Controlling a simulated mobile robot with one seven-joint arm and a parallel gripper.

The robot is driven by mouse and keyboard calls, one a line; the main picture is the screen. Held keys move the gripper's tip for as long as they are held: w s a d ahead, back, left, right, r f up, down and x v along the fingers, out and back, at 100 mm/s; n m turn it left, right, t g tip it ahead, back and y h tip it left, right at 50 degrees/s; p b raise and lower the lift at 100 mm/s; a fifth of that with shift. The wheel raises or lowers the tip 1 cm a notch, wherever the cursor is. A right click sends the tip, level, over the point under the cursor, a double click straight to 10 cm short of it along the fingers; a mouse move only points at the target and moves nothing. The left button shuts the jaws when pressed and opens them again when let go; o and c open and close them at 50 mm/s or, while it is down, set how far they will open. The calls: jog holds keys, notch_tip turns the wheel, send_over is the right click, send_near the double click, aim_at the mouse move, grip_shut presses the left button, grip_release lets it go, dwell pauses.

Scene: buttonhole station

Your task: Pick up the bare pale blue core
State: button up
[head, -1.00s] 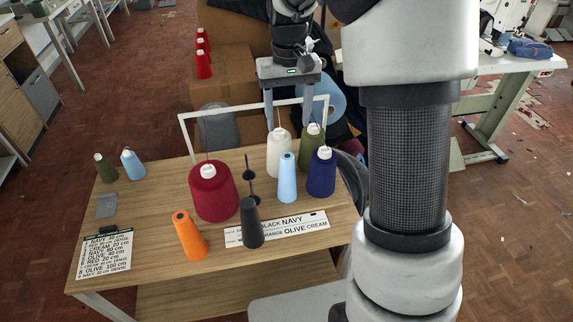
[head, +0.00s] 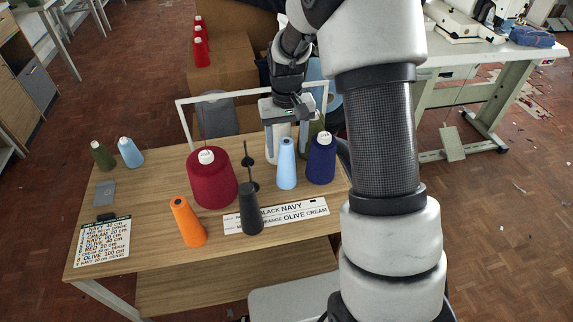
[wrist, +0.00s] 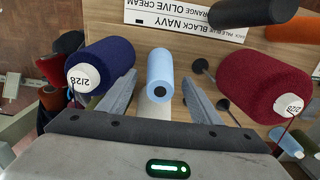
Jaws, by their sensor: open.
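The bare pale blue core (head: 286,171) stands upright on the table in the head view, between the red cone (head: 212,183) and the navy cone (head: 321,160). In the wrist view the core (wrist: 159,66) shows its narrow dark-holed end, centred between my fingers. My gripper (head: 286,152) is open and empty, pointing down just behind the core's upper part in the head view. In the wrist view my gripper (wrist: 160,78) has a fingertip on each side of the core with gaps visible. I cannot tell whether the fingers reach around it.
A cream cone (head: 281,133) and an olive cone (head: 314,128) are partly hidden behind my gripper. A white frame (head: 180,118) stands behind. A black core (head: 250,214), an orange core (head: 187,222) and a label strip (head: 309,209) are in front. A wound pale blue cone (head: 130,153) stands far left.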

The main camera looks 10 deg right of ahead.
notch_tip(320, 180, down, 3)
jog(key=shift+r, duration=0.15)
jog(key=shift+c, duration=0.4)
jog(key=c, duration=1.3)
notch_tip(320, 180, up, 13)
jog(key=p, duration=0.3)
jog(key=shift+r+p, duration=0.7)
jog(key=shift+r, duration=0.05)
